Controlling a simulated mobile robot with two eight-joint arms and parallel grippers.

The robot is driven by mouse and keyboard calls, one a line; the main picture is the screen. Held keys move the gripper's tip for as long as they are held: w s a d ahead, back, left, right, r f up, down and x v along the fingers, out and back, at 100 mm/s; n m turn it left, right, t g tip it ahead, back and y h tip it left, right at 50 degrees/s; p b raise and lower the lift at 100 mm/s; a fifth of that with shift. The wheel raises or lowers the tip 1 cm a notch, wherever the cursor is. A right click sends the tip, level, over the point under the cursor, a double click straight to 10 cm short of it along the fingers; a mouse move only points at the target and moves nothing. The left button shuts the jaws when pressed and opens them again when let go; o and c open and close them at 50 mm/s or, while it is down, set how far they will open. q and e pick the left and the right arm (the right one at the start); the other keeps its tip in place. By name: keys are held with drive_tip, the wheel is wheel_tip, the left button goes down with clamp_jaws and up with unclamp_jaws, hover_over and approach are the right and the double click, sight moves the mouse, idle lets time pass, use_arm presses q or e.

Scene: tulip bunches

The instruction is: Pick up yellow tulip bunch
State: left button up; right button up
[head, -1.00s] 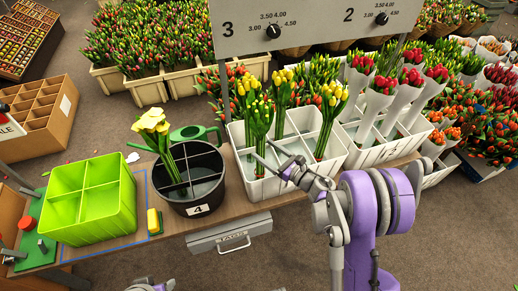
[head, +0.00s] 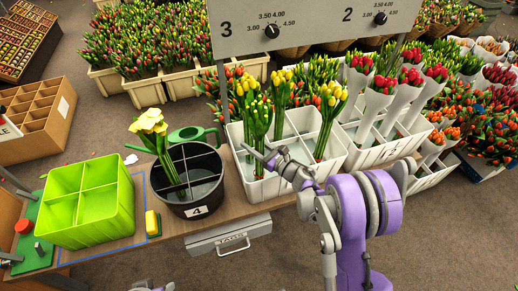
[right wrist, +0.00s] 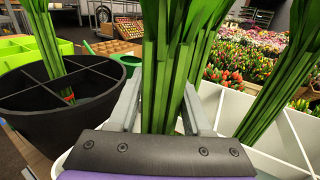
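A yellow tulip bunch (head: 258,115) stands upright in the left compartment of a white divided crate (head: 262,191). My right gripper (head: 263,157) is low at its stems. In the right wrist view, the green stems (right wrist: 165,70) pass between the two fingers of the right gripper (right wrist: 161,95), which look apart; firm contact cannot be made out. Two more yellow bunches, one (head: 281,92) behind and one (head: 331,105) to the right, stand in the same crate. A paler yellow bunch (head: 158,142) leans in a black bucket (head: 197,211) marked 4. My left gripper's fingers are out of view.
A lime green divided crate (head: 95,232) stands empty at the left of the bench, with a yellow block (head: 152,222) beside it. A green watering can (head: 192,135) is behind the bucket. A grey dial panel (head: 310,25) is above the crate's back.

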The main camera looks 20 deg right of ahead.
clamp_jaws()
drive_tip(key=shift+r, duration=0.1)
wheel_tip(320, 180, up, 28)
drive_tip(key=p, duration=0.7)
